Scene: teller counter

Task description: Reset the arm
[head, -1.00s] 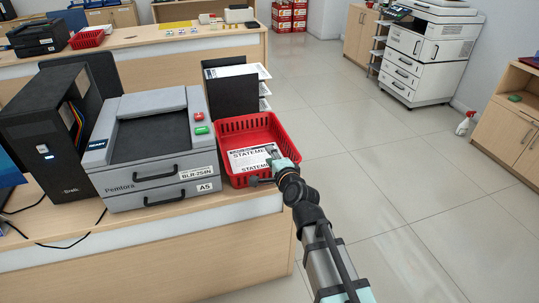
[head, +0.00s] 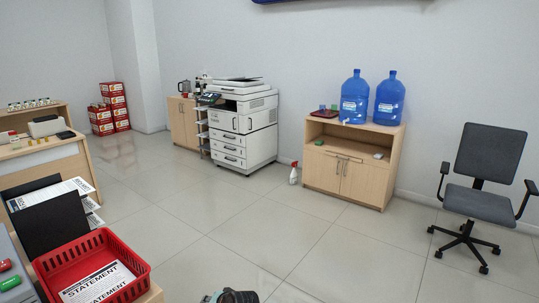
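A small part of my arm shows at the bottom edge of the head view, right of the red basket (head: 128,258). My gripper's fingertips cannot be made out there, so whether it is open or shut is not shown. The red basket stands on the counter at the lower left. Statement sheets (head: 98,284) lie inside it, and no part of my arm is over them.
A black file holder with papers (head: 50,228) stands behind the basket. Open floor (head: 240,215) lies to the right. Farther off are a printer (head: 243,125), a wooden cabinet (head: 345,178) with blue water bottles (head: 357,98), and an office chair (head: 484,190).

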